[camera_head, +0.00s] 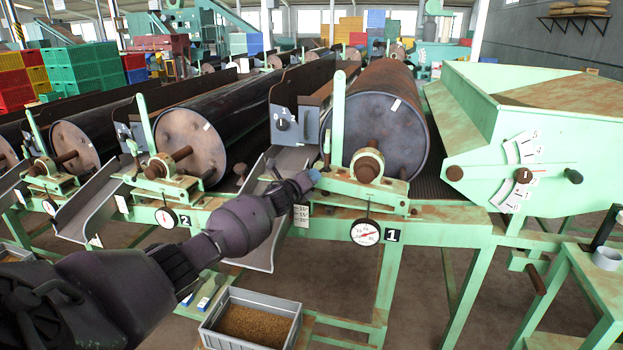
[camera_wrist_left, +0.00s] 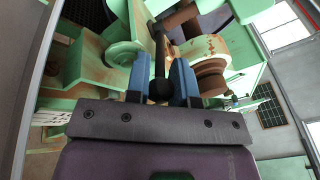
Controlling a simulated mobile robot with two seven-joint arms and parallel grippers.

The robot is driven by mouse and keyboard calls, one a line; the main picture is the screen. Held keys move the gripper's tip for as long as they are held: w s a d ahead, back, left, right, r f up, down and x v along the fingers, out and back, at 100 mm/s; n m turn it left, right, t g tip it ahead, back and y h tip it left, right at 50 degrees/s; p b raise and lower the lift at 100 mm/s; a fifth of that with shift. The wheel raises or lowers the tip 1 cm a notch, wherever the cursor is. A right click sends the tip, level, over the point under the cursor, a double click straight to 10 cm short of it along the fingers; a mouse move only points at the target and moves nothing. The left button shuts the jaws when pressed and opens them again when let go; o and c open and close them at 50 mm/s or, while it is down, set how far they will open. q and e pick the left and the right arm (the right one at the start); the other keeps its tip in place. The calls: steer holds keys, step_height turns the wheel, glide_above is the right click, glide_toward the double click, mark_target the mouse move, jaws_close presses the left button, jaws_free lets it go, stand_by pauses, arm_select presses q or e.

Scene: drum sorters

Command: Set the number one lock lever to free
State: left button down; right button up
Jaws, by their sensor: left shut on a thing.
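The number one lock lever shows in the left wrist view as a dark rod (camera_wrist_left: 159,48) ending in a black ball knob (camera_wrist_left: 160,90). My left gripper (camera_head: 314,175) reaches the left end of the green bracket of drum one (camera_head: 385,135). Its two blue fingers, also in the left wrist view (camera_wrist_left: 160,76), are shut on the knob from both sides. In the head view the gripper hides most of the lever, and I cannot read a free or locked mark. The number 1 plate (camera_head: 392,236) is below, beside a round dial (camera_head: 365,232). My right gripper is out of view.
A green upright bar (camera_head: 338,118) and a rusty shaft end (camera_head: 367,165) stand close to the gripper. A metal chute (camera_head: 262,225) is behind my left arm. A grey bin of grain (camera_head: 250,322) is below. Drum two (camera_head: 190,145) is to the left.

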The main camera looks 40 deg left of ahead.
arm_select(q)
steer(key=c, duration=1.2)
jaws_free()
steer(key=s, duration=1)
steer(key=shift+s+d, duration=0.15)
steer(key=shift+s, duration=0.25)
